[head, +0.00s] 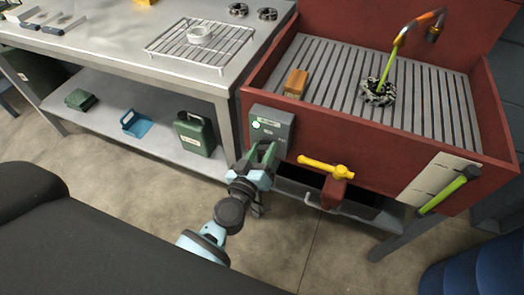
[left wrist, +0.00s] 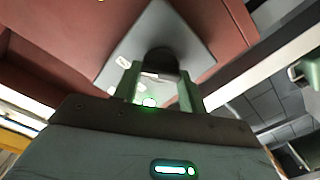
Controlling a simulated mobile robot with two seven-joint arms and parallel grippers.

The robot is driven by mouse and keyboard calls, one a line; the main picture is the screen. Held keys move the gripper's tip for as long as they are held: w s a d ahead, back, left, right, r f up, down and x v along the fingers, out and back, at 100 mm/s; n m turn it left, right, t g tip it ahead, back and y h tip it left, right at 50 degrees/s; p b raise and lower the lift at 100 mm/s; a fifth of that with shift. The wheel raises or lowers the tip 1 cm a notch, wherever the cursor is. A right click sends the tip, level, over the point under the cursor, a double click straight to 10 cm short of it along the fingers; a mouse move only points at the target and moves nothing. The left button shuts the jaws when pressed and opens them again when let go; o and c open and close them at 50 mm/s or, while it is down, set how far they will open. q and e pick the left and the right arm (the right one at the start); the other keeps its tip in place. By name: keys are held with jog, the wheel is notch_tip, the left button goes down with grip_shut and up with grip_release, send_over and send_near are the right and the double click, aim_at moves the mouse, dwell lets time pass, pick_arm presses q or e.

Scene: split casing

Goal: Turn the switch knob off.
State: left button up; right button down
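The grey switch box (head: 284,122) is mounted on the left end of the red sink-like bench, with a lit green lamp (head: 257,125) on its face. My left gripper (head: 262,151) is in front of the box's lower part, fingers apart and pointing at it. In the left wrist view, the dark round knob (left wrist: 162,62) on the grey box (left wrist: 125,60) shows at and between the fingertips of my left gripper (left wrist: 160,76). I cannot tell whether they touch it. A green glow (left wrist: 149,102) shows between the fingers. The knob is hidden in the head view. My right gripper is out of view.
A red bench (head: 400,140) with a slatted bed holds a brown block (head: 296,82) and a green hose. A yellow-handled valve (head: 325,166) sticks out just right of the gripper. A metal table (head: 110,50) with a wire rack (head: 185,52) stands left, a green canister (head: 194,134) below.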

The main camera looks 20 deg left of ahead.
pick_arm(q)
jog(key=c, duration=0.3)
